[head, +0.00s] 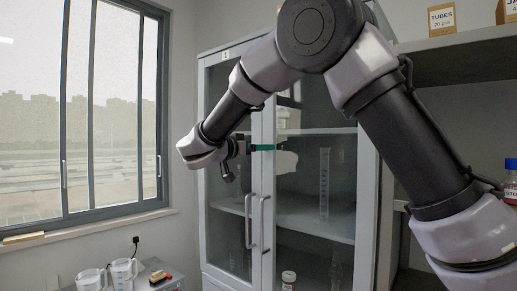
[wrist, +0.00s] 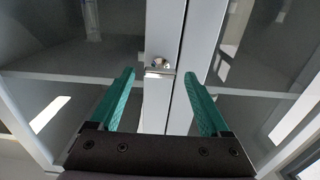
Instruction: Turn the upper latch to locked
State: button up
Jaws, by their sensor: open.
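The upper latch (wrist: 160,64) is a small metal piece on the pale frame where the two cabinet doors meet. In the wrist view it lies ahead of my gripper (wrist: 162,98), roughly midway between the fingers. My gripper has two green fingers and is open, with nothing between the tips that I can see touching. In the head view my gripper (head: 264,147) is in front of the upper part of the cabinet (head: 363,200), at the door seam. The latch cannot be made out there. I cannot tell which way the latch is turned.
Two long vertical door handles (head: 256,222) hang below my gripper. Behind the glass stand a tall measuring cylinder (head: 324,183) and a small bottle (head: 289,279). A window (head: 90,110) is at left, with clear jugs (head: 122,272) below it. A shelf (head: 460,45) is at upper right.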

grip_shut()
jog(key=shift+n, duration=0.3)
jog(key=shift+w+a+f+n, duration=0.1)
jog(key=shift+f+n, duration=0.05)
jog(key=shift+n, duration=4.15)
jog(key=shift+a+f+n, duration=0.1)
jog(key=shift+n, duration=4.2)
